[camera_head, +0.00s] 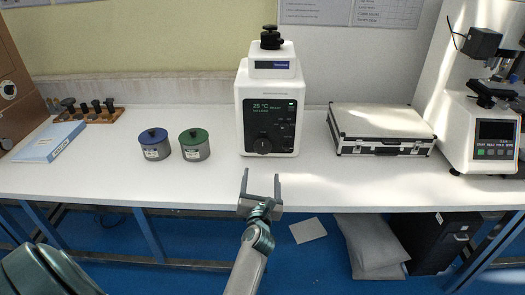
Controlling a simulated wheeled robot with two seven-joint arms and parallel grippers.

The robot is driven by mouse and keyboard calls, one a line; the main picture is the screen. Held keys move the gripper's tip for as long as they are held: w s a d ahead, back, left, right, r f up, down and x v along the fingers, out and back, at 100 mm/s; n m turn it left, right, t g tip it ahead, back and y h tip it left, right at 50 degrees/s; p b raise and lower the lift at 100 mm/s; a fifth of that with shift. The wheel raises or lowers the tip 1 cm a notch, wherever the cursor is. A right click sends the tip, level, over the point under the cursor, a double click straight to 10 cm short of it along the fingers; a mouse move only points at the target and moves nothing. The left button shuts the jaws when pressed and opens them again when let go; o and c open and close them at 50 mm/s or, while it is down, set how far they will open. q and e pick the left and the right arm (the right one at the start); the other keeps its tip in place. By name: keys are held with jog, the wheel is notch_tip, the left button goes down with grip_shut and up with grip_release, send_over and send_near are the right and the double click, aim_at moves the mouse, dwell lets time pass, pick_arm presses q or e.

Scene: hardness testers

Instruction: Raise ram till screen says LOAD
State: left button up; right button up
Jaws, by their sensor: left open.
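A white press-like machine (268,110) stands upright at the middle of the bench. It has a black knob on top (271,37). Its dark front panel (270,126) has a small lit screen (268,106) that seems to read 25 °C and READY; a smaller line below is too small to read surely. A round black dial (263,146) sits low on this panel. No ram is visible. My left gripper (260,176) is open and empty, fingers pointing toward the machine, near the bench's front edge and apart from the machine. My right gripper is not in view.
Blue-lidded (154,144) and green-lidded (194,144) tins stand left of the machine. A silver case (380,130) lies right of it. A hardness tester (482,130) stands far right. A blue-white box (49,142) and wooden rack (92,111) sit left. Bench front is clear.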

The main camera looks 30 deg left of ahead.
pick_arm(q)
send_near(263, 149)
jog(key=x, duration=0.2)
jog(key=shift+w+a, duration=0.15)
jog(key=shift+w, duration=0.1)
jog(key=b+x, duration=0.1)
jog(key=x, duration=0.4)
jog(key=shift+w+a, duration=0.45)
jog(key=shift+w, duration=0.15)
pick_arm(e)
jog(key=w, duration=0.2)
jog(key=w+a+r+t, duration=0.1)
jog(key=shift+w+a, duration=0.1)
pick_arm(q)
jog(key=shift+c, duration=0.9)
jog(key=c, duration=0.9)
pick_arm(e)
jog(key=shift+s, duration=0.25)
